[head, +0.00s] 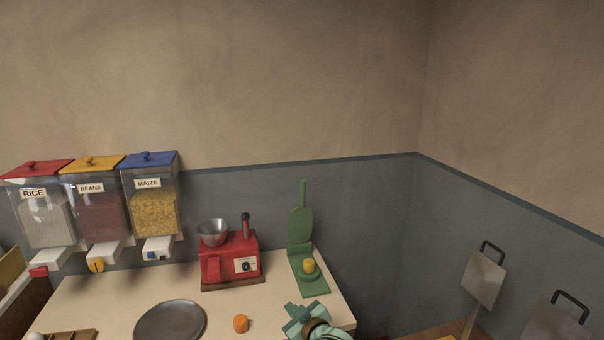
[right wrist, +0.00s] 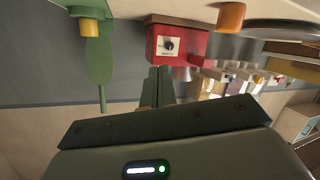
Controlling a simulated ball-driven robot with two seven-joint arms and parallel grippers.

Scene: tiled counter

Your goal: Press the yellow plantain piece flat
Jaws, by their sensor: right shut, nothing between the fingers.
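The yellow plantain piece (head: 309,266) sits on the base of a green press (head: 301,226) at the counter's right end. The press is open, with its round lid and handle standing up behind the piece. In the right wrist view, which is upside down, the yellow piece (right wrist: 89,27) and press (right wrist: 98,60) show at the upper left. My right gripper (head: 298,318) is shut and empty, in front of the press and apart from it. Its closed fingers (right wrist: 158,82) show in the wrist view. My left gripper is not in view.
An orange piece (head: 240,323) lies on the counter, beside a dark round plate (head: 171,320). A red machine with a metal bowl (head: 231,259) stands left of the press. RICE, BEANS and MAIZE dispensers (head: 152,212) hang at left. Grey paddles (head: 483,278) stand at far right.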

